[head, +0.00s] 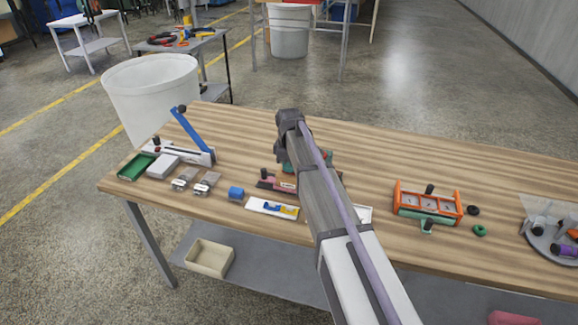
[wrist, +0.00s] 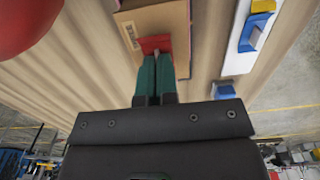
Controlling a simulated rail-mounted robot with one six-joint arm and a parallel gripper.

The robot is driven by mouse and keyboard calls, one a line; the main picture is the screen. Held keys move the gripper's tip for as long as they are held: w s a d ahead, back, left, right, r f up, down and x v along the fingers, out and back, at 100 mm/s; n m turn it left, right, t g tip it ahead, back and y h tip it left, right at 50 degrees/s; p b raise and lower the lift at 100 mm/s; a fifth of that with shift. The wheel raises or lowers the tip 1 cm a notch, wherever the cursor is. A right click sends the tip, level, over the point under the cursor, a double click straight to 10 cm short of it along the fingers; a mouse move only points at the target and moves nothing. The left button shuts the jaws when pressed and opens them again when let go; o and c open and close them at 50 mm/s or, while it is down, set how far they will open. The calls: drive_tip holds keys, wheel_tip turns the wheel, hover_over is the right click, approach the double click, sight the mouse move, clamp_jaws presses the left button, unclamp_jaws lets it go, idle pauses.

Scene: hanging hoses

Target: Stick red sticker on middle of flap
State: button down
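In the wrist view, my gripper (wrist: 155,60) has its two teal fingers close together. A small red piece, apparently the red sticker (wrist: 155,43), lies across the fingertips and seems pinched between them. Just beyond it is a brown cardboard box (wrist: 178,18) with a printed marking on its left edge. Which part is the flap, and whether the sticker touches it, I cannot tell. In the head view, my gripper (head: 288,166) is low over the table's middle, and my arm hides most of what is beneath it.
A white tray (head: 262,207) with blue and yellow pieces and a blue block (head: 236,193) sit close by. A blue-levered tool (head: 190,135) stands at the left. An orange-framed fixture (head: 428,202) stands at the right. The far tabletop is clear.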

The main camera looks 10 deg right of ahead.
drive_tip(key=shift+f+b, duration=0.3)
idle(0.4)
idle(0.3)
drive_tip(key=c, duration=0.8)
unclamp_jaws()
wheel_tip(320, 180, up, 7)
drive_tip(key=p, duration=0.7)
drive_tip(key=shift+r, duration=0.1)
